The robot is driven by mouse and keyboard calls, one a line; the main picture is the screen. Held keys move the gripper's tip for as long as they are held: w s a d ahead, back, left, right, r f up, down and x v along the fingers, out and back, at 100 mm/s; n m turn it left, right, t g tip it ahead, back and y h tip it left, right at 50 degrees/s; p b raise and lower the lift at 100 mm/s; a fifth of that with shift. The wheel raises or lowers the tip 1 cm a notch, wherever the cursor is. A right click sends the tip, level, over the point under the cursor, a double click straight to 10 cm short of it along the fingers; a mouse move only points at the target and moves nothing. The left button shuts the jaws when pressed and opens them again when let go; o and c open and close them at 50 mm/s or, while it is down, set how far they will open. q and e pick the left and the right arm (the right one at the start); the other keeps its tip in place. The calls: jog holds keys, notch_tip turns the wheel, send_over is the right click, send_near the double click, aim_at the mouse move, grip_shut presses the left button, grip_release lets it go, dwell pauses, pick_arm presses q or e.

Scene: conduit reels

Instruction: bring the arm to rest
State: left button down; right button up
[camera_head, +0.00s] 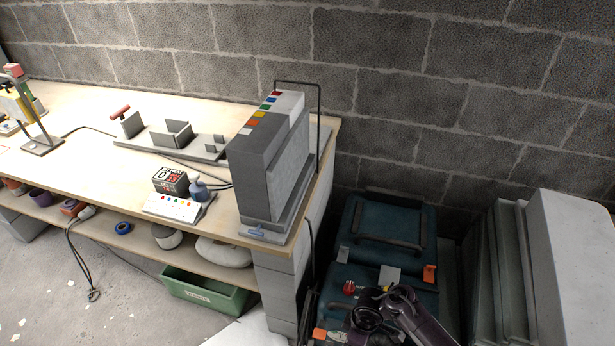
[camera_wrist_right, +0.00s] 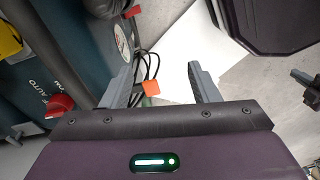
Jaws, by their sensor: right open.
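My right gripper (camera_wrist_right: 163,86) shows in the right wrist view with its two grey fingers spread apart and nothing held between them. Behind the fingers are black cables, a small orange piece (camera_wrist_right: 150,87) and a white surface. Dark links of my arm show at the bottom right of the head view, in front of a teal machine (camera_head: 384,232); I cannot make out fingers there. The teal machine also fills the left of the wrist view (camera_wrist_right: 88,50), with a red knob (camera_wrist_right: 60,104) beside the gripper. My left gripper is in neither view.
A wooden workbench (camera_head: 85,97) carries a tall grey unit (camera_head: 262,165), a small button panel (camera_head: 172,208) and metal brackets. A green bin (camera_head: 205,292) stands under it. Pale grey blocks (camera_head: 580,260) stand right of the teal machine. A block wall closes the back.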

jog(key=s+d+f+m+y, duration=0.1)
jog(key=s+d+f+m, duration=0.2)
jog(key=s+f+m, duration=0.85)
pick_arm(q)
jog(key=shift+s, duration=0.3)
pick_arm(e)
jog(key=s+d+f, duration=0.2)
jog(key=s, duration=0.5)
jog(key=s+d+f+t+h, duration=0.1)
jog(key=s+d+f, duration=0.2)
jog(key=s, duration=0.4)
jog(key=s+d+f+h, duration=0.1)
jog(key=s+d+f, duration=0.1)
jog(key=s, duration=0.5)
jog(key=shift+s+d+f+n, duration=0.25)
jog(key=shift+s+f+n, duration=0.15)
jog(key=shift+f, duration=0.25)
